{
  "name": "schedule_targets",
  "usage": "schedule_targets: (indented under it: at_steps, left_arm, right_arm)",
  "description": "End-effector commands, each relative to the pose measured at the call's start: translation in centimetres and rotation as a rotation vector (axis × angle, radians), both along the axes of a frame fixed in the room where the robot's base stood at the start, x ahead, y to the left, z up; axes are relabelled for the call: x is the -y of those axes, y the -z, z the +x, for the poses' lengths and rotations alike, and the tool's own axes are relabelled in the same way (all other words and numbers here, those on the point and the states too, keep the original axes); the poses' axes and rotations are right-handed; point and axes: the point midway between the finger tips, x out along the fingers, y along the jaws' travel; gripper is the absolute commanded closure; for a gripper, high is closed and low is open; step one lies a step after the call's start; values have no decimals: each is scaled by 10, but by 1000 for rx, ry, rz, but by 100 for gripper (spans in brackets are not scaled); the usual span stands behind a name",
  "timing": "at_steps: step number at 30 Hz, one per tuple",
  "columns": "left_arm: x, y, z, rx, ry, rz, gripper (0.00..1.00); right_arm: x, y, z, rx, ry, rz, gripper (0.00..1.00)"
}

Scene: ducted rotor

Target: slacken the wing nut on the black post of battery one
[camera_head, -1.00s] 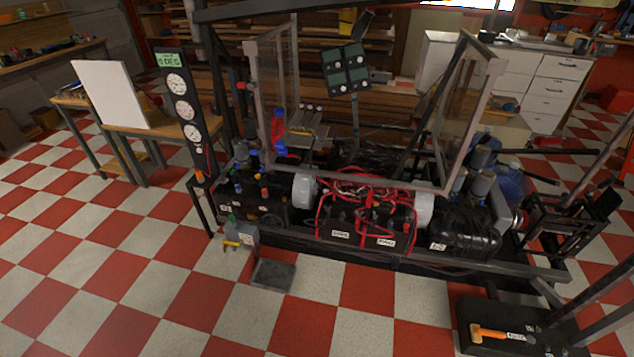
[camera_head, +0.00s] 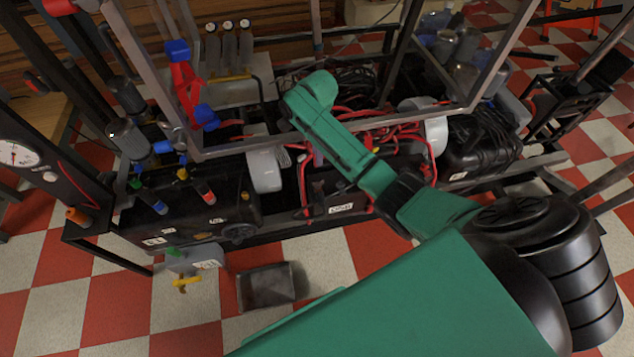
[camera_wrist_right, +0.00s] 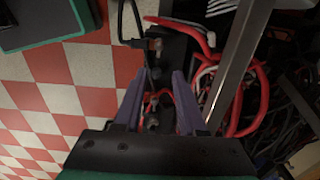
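Two black batteries stand side by side in the middle of the rig in the head view. The left battery (camera_head: 330,190) carries a white label I cannot read; my forearm hides most of the right one. Red cables (camera_head: 402,140) run over their tops. My right gripper (camera_wrist_right: 160,75) shows in the wrist view as two purple fingers, open and apart, pointing at the battery tops. A small greyish fitting (camera_wrist_right: 152,122) and red cable show between the fingers. I cannot tell whether the fitting is the wing nut or which post it is on. My left gripper is not in view.
A black unit (camera_head: 190,205) with coloured fittings is at left, a cable-wrapped unit (camera_head: 480,145) at right. A grey tray (camera_head: 265,287) lies on the checkered floor. A rail (camera_wrist_right: 240,60) runs beside my right gripper.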

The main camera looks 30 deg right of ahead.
Motion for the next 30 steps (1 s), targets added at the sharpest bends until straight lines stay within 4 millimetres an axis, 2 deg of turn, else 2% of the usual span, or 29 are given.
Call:
schedule_targets:
  at_steps: [3,7,12,14,15,18,26,27,30]
  left_arm:
    - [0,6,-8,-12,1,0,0]
    - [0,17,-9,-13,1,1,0]
    - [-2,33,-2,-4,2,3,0]
    - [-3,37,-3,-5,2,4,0]
    - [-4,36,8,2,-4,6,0]
    - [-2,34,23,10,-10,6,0]
    - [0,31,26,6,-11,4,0]
    - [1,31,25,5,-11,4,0]
    - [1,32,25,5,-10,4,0]
  right_arm:
    - [1,25,-2,-6,-1,-2,60]
    - [1,62,-2,-7,-1,-2,60]
    - [1,107,-2,-5,-2,-3,60]
    - [1,120,-2,-5,-2,-2,60]
    - [0,127,-2,-4,-2,-1,60]
    - [0,137,-1,-2,-3,-1,60]
    - [0,138,-1,-2,-3,0,60]
    - [0,138,-1,-2,-3,0,64]
    - [0,138,-1,-2,-3,0,100]
